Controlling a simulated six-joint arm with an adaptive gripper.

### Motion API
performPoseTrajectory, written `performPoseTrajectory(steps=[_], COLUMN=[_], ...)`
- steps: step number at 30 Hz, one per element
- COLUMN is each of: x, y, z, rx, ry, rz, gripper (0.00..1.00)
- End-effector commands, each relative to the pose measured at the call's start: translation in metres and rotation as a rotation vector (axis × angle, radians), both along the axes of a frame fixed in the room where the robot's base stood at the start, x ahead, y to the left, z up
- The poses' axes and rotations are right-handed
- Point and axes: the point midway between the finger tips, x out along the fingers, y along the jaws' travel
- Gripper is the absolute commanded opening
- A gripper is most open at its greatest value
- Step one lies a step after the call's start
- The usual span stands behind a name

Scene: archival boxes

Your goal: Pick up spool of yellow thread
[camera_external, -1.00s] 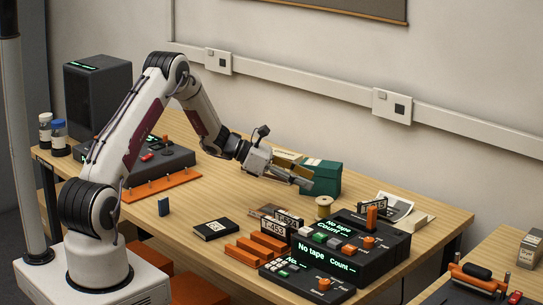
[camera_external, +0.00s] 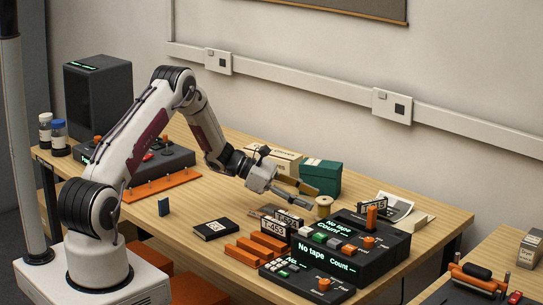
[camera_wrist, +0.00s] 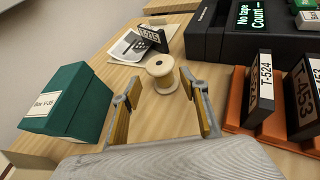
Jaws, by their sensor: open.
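The spool of pale yellow thread (camera_external: 323,206) stands upright on the wooden table, between the green box and the black tape machine. In the wrist view the spool (camera_wrist: 161,74) is ahead of my gripper (camera_wrist: 158,95), centred between the two finger tips and a little beyond them. My gripper (camera_external: 303,196) is open and empty, just left of the spool in the external view. I cannot tell whether a finger touches the spool.
A green box (camera_wrist: 68,101) stands close on the left. The black tape machine (camera_wrist: 215,35) and an orange rack (camera_wrist: 237,100) with labelled black cases are close on the right.

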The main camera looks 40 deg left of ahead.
Motion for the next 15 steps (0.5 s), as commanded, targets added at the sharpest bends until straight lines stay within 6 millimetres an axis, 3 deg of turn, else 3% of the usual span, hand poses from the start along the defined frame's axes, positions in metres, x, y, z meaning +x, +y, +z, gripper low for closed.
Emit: performPoseTrajectory(steps=[15], x=[0.0040], y=[-0.0071], z=[-0.0037], rx=[-0.001], ry=[-0.001], rz=[0.000], gripper=[0.44])
